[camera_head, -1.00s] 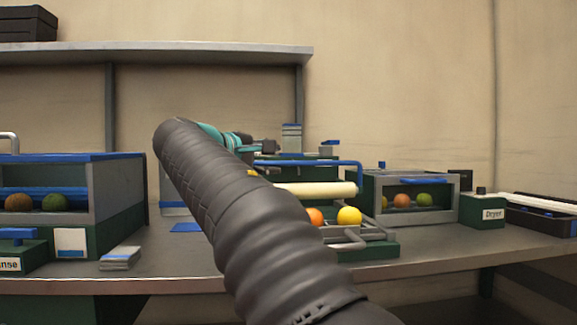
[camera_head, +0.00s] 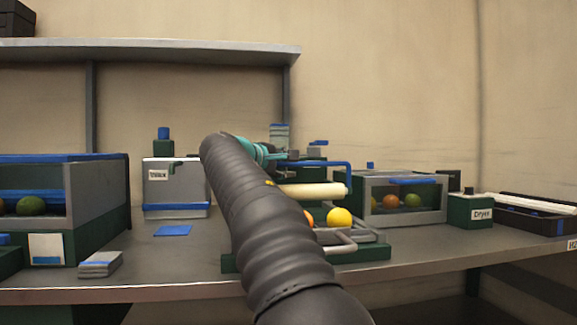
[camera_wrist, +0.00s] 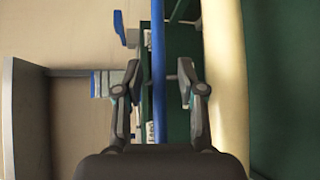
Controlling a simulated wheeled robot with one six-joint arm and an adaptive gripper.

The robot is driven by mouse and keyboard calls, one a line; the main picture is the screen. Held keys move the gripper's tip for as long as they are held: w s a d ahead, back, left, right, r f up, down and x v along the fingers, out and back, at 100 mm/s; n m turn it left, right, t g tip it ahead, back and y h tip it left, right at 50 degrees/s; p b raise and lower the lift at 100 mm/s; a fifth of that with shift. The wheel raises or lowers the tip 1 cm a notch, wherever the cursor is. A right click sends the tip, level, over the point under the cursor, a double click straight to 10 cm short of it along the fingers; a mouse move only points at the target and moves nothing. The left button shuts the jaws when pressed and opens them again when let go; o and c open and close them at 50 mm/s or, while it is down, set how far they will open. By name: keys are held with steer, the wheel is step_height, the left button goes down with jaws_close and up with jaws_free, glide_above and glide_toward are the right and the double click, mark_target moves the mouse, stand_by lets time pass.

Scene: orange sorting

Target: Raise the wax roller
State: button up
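The wax roller is a cream cylinder (camera_head: 312,190) lying level above the green-based station in the head view. It stands large and upright at right of centre in the wrist view (camera_wrist: 226,80). A blue bar handle (camera_head: 325,163) runs above the roller and bends down at its right end. In the wrist view the blue bar (camera_wrist: 158,60) passes between the fingers of my gripper (camera_wrist: 159,78). My gripper is open, with a visible gap between the bar and each finger. The roller is outside the right finger. In the head view my arm hides part of the station.
An orange and a yellow fruit (camera_head: 340,217) sit below the roller on a railed tray (camera_head: 375,238). The dryer box (camera_head: 440,215) stands to the right. A shelf (camera_head: 200,49) hangs behind.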

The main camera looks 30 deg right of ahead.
steer(key=shift+w+d, duration=0.25)
steer(key=shift+d, duration=0.3)
jaws_close()
